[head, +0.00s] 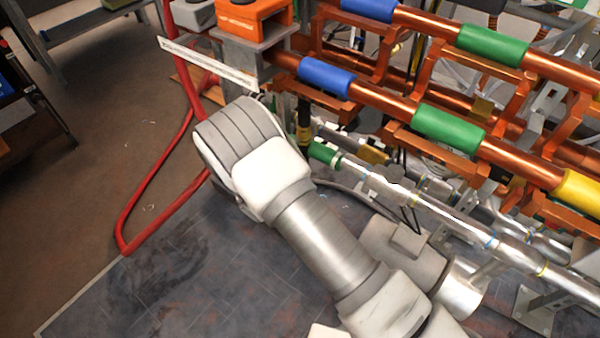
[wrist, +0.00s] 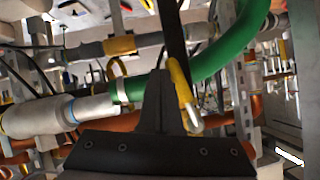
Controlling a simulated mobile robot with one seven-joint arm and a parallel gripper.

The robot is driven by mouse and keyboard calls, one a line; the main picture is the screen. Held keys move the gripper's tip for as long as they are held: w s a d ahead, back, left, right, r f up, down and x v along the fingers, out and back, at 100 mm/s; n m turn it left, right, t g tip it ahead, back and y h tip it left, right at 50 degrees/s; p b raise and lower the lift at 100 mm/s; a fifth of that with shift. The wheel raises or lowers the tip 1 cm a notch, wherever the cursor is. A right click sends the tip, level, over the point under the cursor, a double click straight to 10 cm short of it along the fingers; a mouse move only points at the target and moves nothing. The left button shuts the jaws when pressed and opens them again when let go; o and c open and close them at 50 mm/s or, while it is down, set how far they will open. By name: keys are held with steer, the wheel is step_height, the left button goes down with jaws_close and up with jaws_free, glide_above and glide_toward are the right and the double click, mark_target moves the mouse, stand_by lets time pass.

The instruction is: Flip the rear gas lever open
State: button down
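In the wrist view my gripper (wrist: 157,78) shows as a narrow dark pair of fingers together at the middle of its dark mount, with no gap that I can see. A yellow-sleeved lever with a bare metal end (wrist: 182,85) lies just right of the fingers, tilted. I cannot tell whether they touch. A second yellow handle (wrist: 117,68) shows further left by a grey pipe. I cannot tell for sure which is the rear gas lever. In the head view my gripper is hidden behind my arm, and a small yellow part (head: 373,155) shows among the pipes.
A green hose (wrist: 230,45) curves behind the fingers, joined to a silver pipe (wrist: 85,108). Copper pipes with a blue sleeve (head: 325,76) and a green sleeve (head: 447,128) crowd the right. A red tube frame (head: 150,190) stands left. Floor at left is open.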

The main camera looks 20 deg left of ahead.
steer(key=shift+w+a+f+m+t+y+b, duration=0.3)
steer(key=shift+a+f+m+y+b, duration=0.1)
steer(key=shift+a+b, duration=0.25)
stand_by(0.3)
steer(key=shift+s+d, duration=0.1)
